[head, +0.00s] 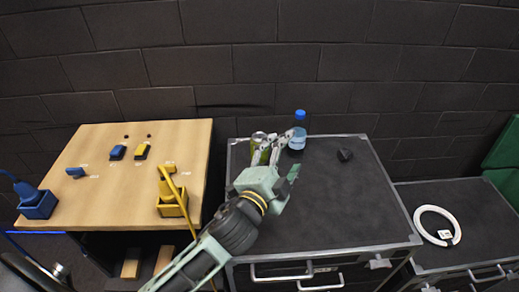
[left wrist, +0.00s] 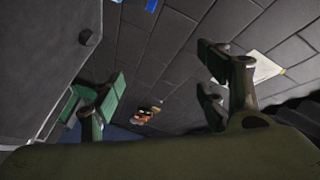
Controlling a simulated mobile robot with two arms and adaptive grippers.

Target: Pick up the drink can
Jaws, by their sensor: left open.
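The drink can (head: 256,156) looks yellow-green with a pale top. It stands near the back left corner of the dark cabinet top (head: 345,205) in the head view, partly covered by my left gripper. My left gripper (head: 274,146) reaches over the cabinet from the front, its fingers close to the can. The overlap hides whether they touch it. In the left wrist view my left gripper (left wrist: 160,95) has its fingers spread wide, with no can seen between them. My right gripper is not in view.
A clear bottle with a blue cap (head: 299,117) stands just right of the fingers. A small black object (head: 345,155) lies farther right. A wooden table (head: 125,185) with blue and yellow blocks stands left. A white ring (head: 437,225) lies on the lower right cabinet.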

